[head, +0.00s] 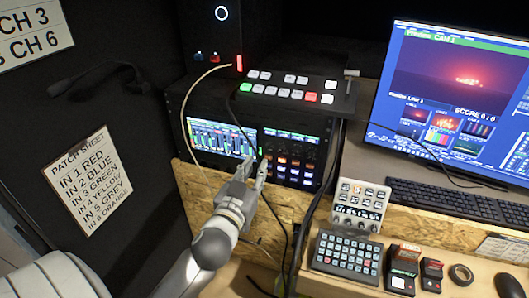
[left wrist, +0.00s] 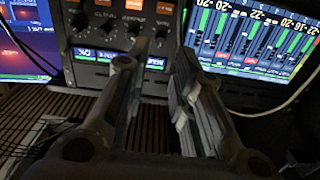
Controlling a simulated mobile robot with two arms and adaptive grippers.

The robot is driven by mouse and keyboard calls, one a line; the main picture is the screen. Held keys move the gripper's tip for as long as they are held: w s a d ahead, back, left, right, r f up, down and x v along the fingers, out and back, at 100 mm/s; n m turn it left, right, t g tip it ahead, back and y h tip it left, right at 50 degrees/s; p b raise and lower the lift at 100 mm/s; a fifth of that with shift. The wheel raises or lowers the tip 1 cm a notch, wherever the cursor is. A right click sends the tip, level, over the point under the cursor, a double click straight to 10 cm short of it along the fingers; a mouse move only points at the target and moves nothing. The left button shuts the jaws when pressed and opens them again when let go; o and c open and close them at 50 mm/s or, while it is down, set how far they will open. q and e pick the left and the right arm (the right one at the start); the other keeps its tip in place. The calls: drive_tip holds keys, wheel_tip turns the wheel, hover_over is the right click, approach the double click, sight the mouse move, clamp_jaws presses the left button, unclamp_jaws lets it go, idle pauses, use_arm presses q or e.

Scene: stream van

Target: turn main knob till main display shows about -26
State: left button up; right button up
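The knob panel (head: 290,158) is on the right part of the rack unit, with rows of small knobs and lit orange buttons. In the left wrist view a row of dark knobs (left wrist: 133,29) runs above small blue-lit displays (left wrist: 155,61). I cannot tell which knob is the main one, and the small display text is not readable. My left gripper (head: 255,166) is in front of the panel's lower left. Its fingers also show in the left wrist view (left wrist: 158,68), apart with nothing between them, the tips just short of the knob row. My right gripper is not in view.
A level-meter screen (head: 222,138) sits left of the knobs. A button switcher (head: 290,92) is on top of the rack, with cables hanging in front. A keyboard (head: 445,200), monitor (head: 450,85), small mixer (head: 360,205) and keypad (head: 346,258) stand to the right.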

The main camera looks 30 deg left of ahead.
sight(267, 148)
use_arm(q)
drive_tip(key=p+x, duration=0.1)
drive_tip(key=x, duration=0.7)
drive_tip(key=shift+p, duration=0.3)
clamp_jaws()
